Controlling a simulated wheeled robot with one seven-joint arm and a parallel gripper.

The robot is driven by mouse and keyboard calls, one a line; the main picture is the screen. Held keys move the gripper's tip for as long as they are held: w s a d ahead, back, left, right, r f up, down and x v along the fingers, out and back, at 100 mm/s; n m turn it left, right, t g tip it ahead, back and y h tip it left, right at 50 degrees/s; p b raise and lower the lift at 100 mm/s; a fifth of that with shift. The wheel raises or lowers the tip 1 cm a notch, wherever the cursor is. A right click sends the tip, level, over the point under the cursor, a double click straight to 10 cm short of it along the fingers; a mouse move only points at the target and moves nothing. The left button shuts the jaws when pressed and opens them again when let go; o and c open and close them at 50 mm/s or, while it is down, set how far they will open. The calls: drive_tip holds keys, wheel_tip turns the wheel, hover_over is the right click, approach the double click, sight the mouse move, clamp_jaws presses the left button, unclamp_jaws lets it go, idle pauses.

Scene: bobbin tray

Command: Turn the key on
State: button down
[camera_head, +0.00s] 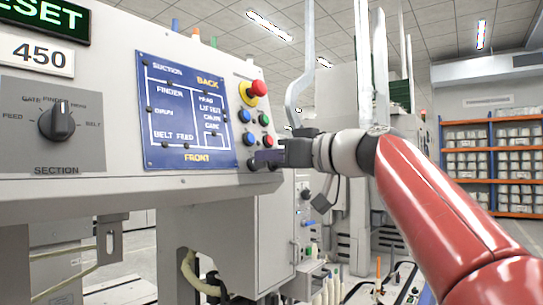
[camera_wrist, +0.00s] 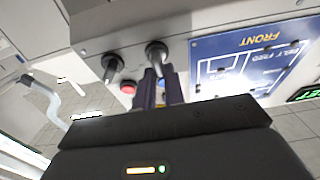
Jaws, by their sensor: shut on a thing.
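Two black key-like knobs sit low on the white control panel, to the right of the blue diagram board. My gripper (camera_head: 262,158) reaches in from the right in the head view. It is shut on the knob nearer the board, which I take as the key (camera_wrist: 155,50). The wrist view is upside down and shows the dark fingers (camera_wrist: 159,76) closed around the key's stem. The other black knob (camera_wrist: 113,65) is beside it, apart from the fingers. The key's exact turn angle is hidden by the fingers.
Above the knobs are blue, red and green buttons (camera_head: 264,120) and a red emergency stop on yellow (camera_head: 257,89). A bent grey bar (camera_head: 296,95) stands close behind my gripper. The blue board (camera_head: 187,110) is left. A section dial (camera_head: 58,122) is farther left.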

drive_tip(key=shift+m, duration=0.5)
drive_tip(key=shift+w+d+m+t+h+p, duration=0.1)
drive_tip(key=shift+m+t+h+p, duration=0.45)
drive_tip(key=shift+m, duration=1.6)
drive_tip(key=shift+w+d+m+t+h+p, duration=0.1)
drive_tip(key=shift+m+h+p, duration=0.55)
drive_tip(key=shift+m+p, duration=1)
drive_tip(key=shift+m+t+h+p, duration=0.25)
drive_tip(key=shift+m+h+p, duration=0.3)
drive_tip(key=shift+m, duration=2.05)
drive_tip(key=shift+f, duration=0.15)
drive_tip(key=c, duration=1.5)
unclamp_jaws()
